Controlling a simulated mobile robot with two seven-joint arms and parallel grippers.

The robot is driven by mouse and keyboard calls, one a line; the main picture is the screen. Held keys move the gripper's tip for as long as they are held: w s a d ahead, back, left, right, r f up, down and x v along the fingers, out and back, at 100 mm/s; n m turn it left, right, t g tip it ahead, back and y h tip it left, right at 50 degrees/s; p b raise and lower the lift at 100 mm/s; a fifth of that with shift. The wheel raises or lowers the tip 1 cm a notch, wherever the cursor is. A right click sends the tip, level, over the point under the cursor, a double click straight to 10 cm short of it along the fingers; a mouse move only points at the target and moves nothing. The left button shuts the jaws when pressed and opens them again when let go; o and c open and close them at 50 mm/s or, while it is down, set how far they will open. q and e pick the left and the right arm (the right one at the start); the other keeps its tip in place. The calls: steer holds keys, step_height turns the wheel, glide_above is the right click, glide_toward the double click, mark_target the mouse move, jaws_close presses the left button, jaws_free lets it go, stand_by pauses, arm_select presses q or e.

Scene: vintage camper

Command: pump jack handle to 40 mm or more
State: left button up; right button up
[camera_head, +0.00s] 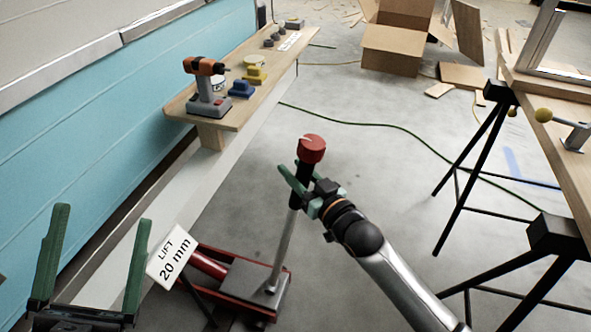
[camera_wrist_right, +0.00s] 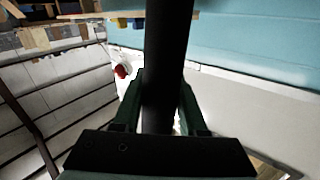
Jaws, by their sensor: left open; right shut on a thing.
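A red floor jack (camera_head: 240,284) sits on the concrete floor beside the camper. Its long handle (camera_head: 284,245) rises from the base, tilted slightly to the right at the top, with a black grip and a red knob (camera_head: 312,149). A white card (camera_head: 174,257) by the jack reads "LIFT 20 mm". My right gripper (camera_head: 301,182) is shut on the black grip just under the knob. In the right wrist view the dark handle (camera_wrist_right: 166,70) stands between the two green fingers. My left gripper (camera_head: 95,258) is open and empty at the lower left.
A wooden shelf (camera_head: 235,75) along the teal camper wall holds an orange drill (camera_head: 205,85) and small coloured items. A workbench (camera_head: 560,130) on black trestles stands at the right. Green cable (camera_head: 390,130) crosses the floor. Cardboard box (camera_head: 395,45) lies at the back.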

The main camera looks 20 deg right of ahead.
jaws_close()
stand_by(0.8)
